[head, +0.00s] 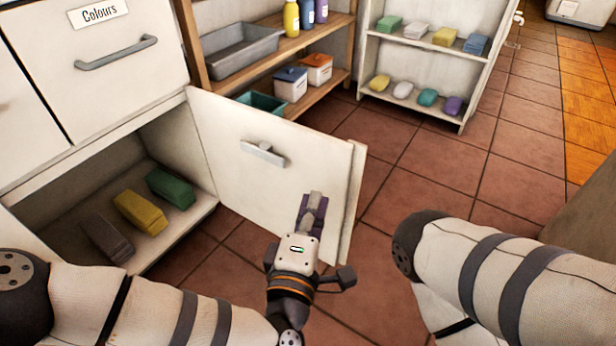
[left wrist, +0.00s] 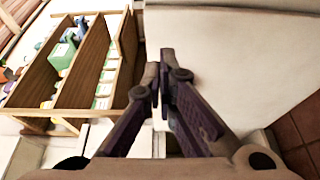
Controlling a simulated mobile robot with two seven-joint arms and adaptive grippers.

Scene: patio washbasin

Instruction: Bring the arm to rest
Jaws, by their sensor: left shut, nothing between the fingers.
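My left gripper (head: 314,203) is shut and empty. In the head view it is in front of the open cabinet door (head: 228,178), below and to the right of the door's handle (head: 262,153). In the left wrist view its dark fingers (left wrist: 160,85) meet at the tips, with the pale door panel (left wrist: 225,60) filling the area behind and to the right. I cannot tell whether the fingers touch the door. My right arm comes in from the right in the head view, but its gripper is not visible.
The open cabinet holds a green block (head: 170,188), a yellow block (head: 140,212) and a brown block (head: 107,238). A drawer labelled Colours (head: 110,45) is above. A wooden shelf (head: 322,83) and a white shelf (head: 410,95) stand behind. Tiled floor (head: 440,160) is clear to the right.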

